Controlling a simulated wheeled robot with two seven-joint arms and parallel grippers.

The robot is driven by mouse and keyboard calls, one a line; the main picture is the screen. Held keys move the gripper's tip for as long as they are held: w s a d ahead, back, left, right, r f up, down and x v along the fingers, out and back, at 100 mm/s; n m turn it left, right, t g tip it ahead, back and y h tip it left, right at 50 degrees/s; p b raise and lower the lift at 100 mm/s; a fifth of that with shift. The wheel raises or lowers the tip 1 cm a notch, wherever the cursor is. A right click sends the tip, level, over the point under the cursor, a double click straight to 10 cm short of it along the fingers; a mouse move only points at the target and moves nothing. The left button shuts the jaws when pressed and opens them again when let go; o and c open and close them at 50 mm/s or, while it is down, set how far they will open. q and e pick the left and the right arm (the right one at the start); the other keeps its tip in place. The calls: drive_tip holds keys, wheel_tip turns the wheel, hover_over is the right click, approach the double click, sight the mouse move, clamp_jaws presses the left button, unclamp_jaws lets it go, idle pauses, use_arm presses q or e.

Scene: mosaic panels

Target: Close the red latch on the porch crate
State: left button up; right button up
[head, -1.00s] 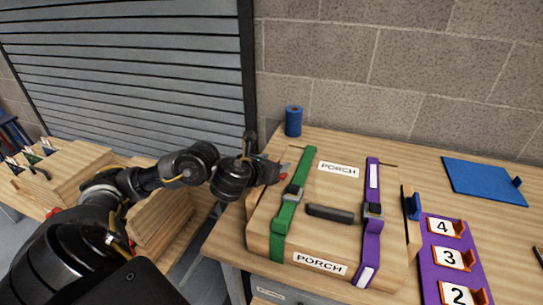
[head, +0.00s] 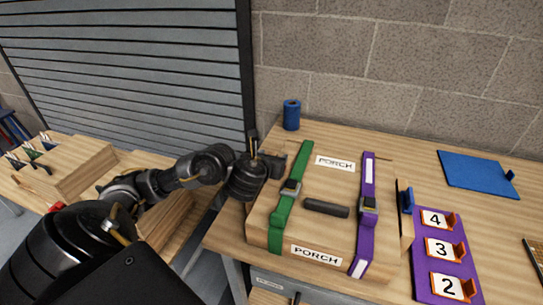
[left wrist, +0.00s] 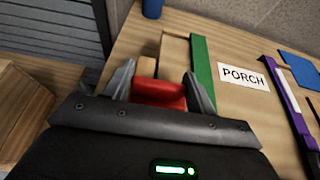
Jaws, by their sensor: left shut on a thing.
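The porch crate (head: 335,188) is a wooden box with PORCH labels, a green strap, a purple strap and a dark handle, standing on the wooden table. My left gripper (head: 277,164) is at the crate's left side, near its back left part. In the left wrist view the red latch (left wrist: 158,94) lies between the two fingers of my left gripper (left wrist: 160,88), which is shut on it. In the head view the latch is hidden behind the gripper. The green strap (left wrist: 202,70) is just right of the fingers. My right gripper is not in view.
A blue cylinder (head: 291,115) stands behind the crate near the wall. A purple board (head: 447,265) with numbered cards is to the right, and a blue mat (head: 477,173) is farther back. A wooden organiser (head: 62,170) stands at the left.

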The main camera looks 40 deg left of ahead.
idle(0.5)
use_arm(q)
drive_tip(key=o, duration=1)
drive_tip(key=p+v, duration=0.1)
drive_tip(key=v, duration=0.1)
drive_tip(key=p+v, duration=0.2)
drive_tip(key=v, duration=0.1)
drive_tip(key=p+v, duration=0.2)
drive_tip(key=v, duration=0.1)
drive_tip(key=shift+w+r, duration=0.2)
drive_tip(key=shift+r, duration=0.15)
drive_tip(key=p+v, duration=0.2)
drive_tip(key=p, duration=0.1)
drive_tip(key=shift+s+p, duration=0.15)
drive_tip(key=shift+p, duration=0.25)
drive_tip(key=shift+s+d+f+p, duration=0.15)
drive_tip(key=shift+s+p, duration=0.25)
drive_tip(key=shift+p, duration=0.25)
